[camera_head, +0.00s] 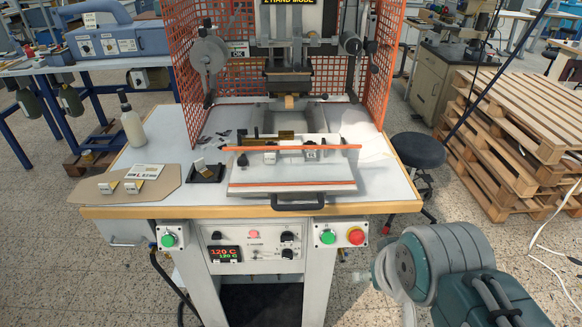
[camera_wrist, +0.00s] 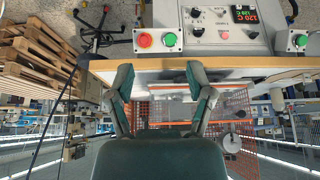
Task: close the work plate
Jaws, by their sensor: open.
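The work plate (camera_head: 250,174) is a light grey slab on the press table, standing forward toward the table's front edge. A black handle (camera_head: 298,205) runs along its front, at the wooden edge. An orange bar lies across it, with small clamps and blocks behind. In the wrist view, which is upside down, my gripper (camera_wrist: 163,88) has its two fingers spread wide with nothing between them. It faces the table's front edge from in front. The plate is hard to make out there. In the head view my arm is at the lower right, apart from the plate.
Orange mesh guards (camera_head: 388,45) flank the press head. A control panel (camera_head: 254,246) with green and red buttons sits below the table edge (camera_head: 150,211). A bottle (camera_head: 132,124) stands at left. A black stool (camera_head: 417,150) and stacked pallets (camera_head: 515,115) are at right.

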